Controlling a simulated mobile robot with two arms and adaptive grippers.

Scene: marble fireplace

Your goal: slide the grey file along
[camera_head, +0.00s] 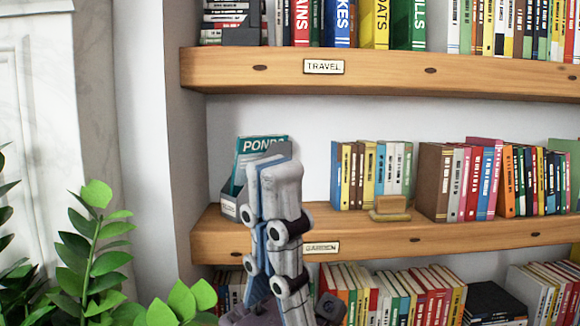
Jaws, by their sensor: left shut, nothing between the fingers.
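The grey file (229,206) stands at the left end of the middle shelf, with a teal "PONDS" book (250,146) upright in it. My left gripper (275,170) points upward in front of the file and hides much of its right part. Its fingers are together with nothing between them. I cannot tell whether the fingertips touch the file. My right gripper is out of view.
The middle shelf (366,237), labelled "GARDEN", has bare board right of the gripper, up to a row of books (345,177). A tan block (390,205) sits before them. The travel shelf (230,70) hangs above. Leafy plants (90,250) stand at lower left.

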